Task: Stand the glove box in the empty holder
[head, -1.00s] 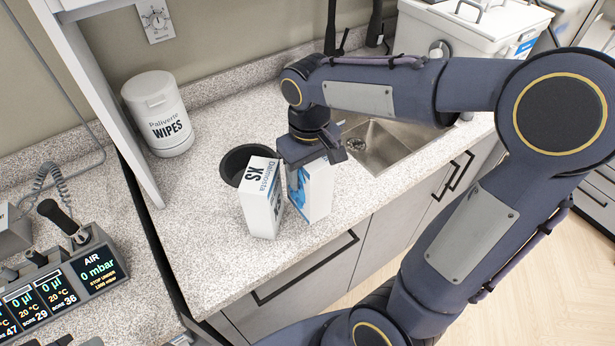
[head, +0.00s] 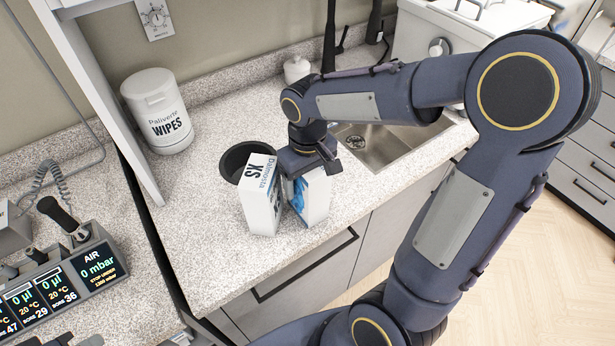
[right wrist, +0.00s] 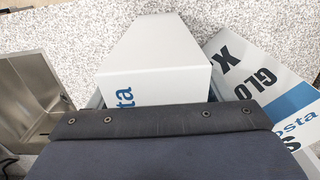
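The glove box (head: 316,197), white with a blue glove picture, is at the counter's front edge near the sink. The gripper on the only arm I see in the head view (head: 313,162) is over its top. That arm enters from the bottom and bends in from the right, and the right wrist view matches it, so I take it as my right one. In the right wrist view its fingers lie on both sides of the box (right wrist: 155,65), shut on it. Whether the box touches the counter is unclear. I cannot make out an empty holder.
A second white box marked XS (head: 259,200) stands close to the left of the held one. A wipes tub (head: 158,112) stands further back left. The sink (head: 385,145) is at the right. Counter left of the boxes is clear.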

